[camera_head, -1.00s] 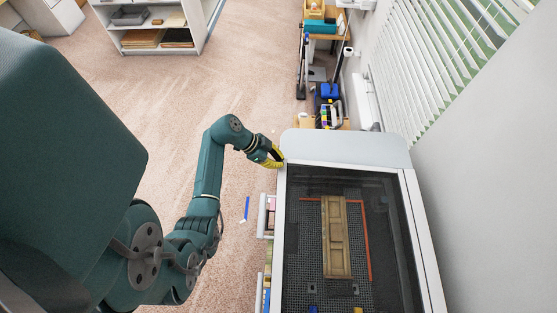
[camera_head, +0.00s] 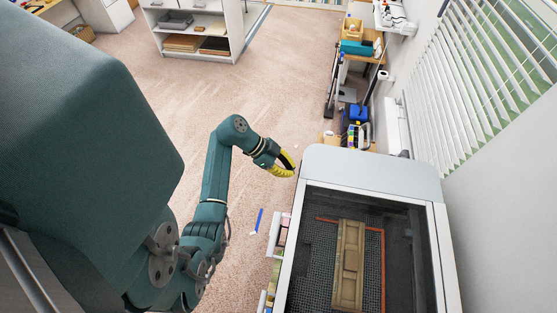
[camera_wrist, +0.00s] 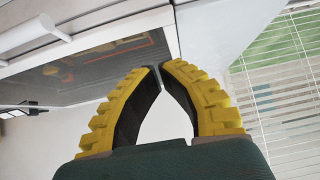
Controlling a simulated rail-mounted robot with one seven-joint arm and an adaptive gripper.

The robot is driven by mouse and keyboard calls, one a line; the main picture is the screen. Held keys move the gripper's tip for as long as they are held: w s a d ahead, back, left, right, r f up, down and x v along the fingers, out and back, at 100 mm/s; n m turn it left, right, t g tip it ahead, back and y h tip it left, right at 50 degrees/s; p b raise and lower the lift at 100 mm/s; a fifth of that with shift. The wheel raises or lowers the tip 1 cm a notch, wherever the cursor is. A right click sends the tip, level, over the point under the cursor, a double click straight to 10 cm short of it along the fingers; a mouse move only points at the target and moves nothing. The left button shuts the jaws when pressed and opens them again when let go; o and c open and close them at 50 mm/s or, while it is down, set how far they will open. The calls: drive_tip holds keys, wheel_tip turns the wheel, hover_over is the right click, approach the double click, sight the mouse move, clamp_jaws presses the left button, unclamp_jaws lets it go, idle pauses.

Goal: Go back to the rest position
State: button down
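My gripper (camera_head: 289,168) has yellow ribbed fingers with black inner pads. In the head view it hangs over the floor just left of the far left corner of the grey-white machine (camera_head: 372,172) with a dark window. In the wrist view the fingertips (camera_wrist: 161,66) come together at the middle, with an empty gap between the finger bases. The gripper holds nothing. My arm is bent, reaching up and to the right from my body.
A tan wooden panel (camera_head: 348,267) lies under the machine's dark window. A blue strip (camera_head: 260,219) lies on the carpet. A white shelf (camera_head: 232,42) stands at the back. The carpet left of the machine is mostly clear.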

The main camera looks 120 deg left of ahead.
drive_tip(key=b+v, duration=0.1)
drive_tip(key=v, duration=0.4)
drive_tip(key=shift+s+d+r, duration=0.15)
drive_tip(key=shift+r, duration=0.1)
